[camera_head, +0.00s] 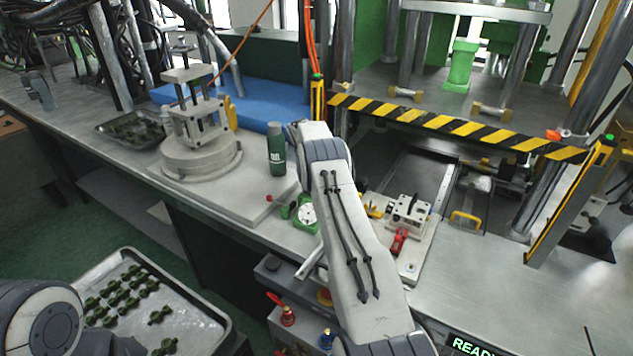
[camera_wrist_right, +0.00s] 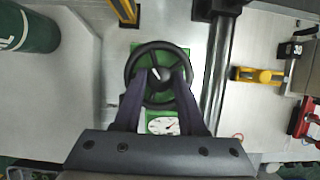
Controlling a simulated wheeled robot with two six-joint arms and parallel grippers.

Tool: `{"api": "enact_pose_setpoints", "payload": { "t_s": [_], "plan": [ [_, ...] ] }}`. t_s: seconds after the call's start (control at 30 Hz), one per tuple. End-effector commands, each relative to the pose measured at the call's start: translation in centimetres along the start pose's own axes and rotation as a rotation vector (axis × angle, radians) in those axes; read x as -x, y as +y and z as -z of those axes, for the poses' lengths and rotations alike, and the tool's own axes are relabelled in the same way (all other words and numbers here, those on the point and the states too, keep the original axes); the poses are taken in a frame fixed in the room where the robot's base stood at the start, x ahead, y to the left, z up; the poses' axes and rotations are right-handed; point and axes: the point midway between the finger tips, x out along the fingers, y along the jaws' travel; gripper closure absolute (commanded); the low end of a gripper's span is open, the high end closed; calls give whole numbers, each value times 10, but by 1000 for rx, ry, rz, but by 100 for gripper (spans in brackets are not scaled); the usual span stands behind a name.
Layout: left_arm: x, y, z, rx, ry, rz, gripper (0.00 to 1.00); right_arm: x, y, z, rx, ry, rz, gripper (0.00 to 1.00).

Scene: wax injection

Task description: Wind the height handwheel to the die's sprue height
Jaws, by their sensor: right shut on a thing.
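The black height handwheel (camera_wrist_right: 135,62) shows in the right wrist view, on a green mount. My right gripper (camera_wrist_right: 160,76) is over it, its two dark fingers closed on the middle of the wheel. In the head view my right arm hides the wheel and the gripper. A small metal block (camera_head: 410,208), perhaps the die, sits on a pale plate beside a red clamp (camera_head: 399,241). My left gripper is out of view.
A black-yellow striped bar (camera_head: 455,125) crosses the press front. A green bottle (camera_head: 276,150) and a round turntable with a metal fixture (camera_head: 195,158) stand to the left. A tray of green parts (camera_head: 190,325) lies low at left. A steel post (camera_wrist_right: 217,70) stands close to the wheel.

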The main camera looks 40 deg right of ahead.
Motion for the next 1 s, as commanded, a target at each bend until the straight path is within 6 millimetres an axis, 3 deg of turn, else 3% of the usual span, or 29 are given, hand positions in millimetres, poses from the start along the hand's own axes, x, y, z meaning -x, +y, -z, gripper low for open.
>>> {"api": "enact_pose_setpoints", "payload": {
  "t_s": [0.2, 0.57, 0.6, 0.67, 1.0],
  "plan": [
    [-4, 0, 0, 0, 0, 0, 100, 0, 2, 0, -120, -3, 48, 100],
    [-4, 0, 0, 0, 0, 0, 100, 0, 1, 0, -140, -2, 56, 100],
    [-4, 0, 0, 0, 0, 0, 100, 0, 1, 0, -139, -2, 56, 52],
    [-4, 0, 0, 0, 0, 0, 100, 0, 1, 0, -139, -2, 56, 30],
    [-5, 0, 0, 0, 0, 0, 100, 2, 1, 0, -138, -2, 56, 30]
  ]
}}
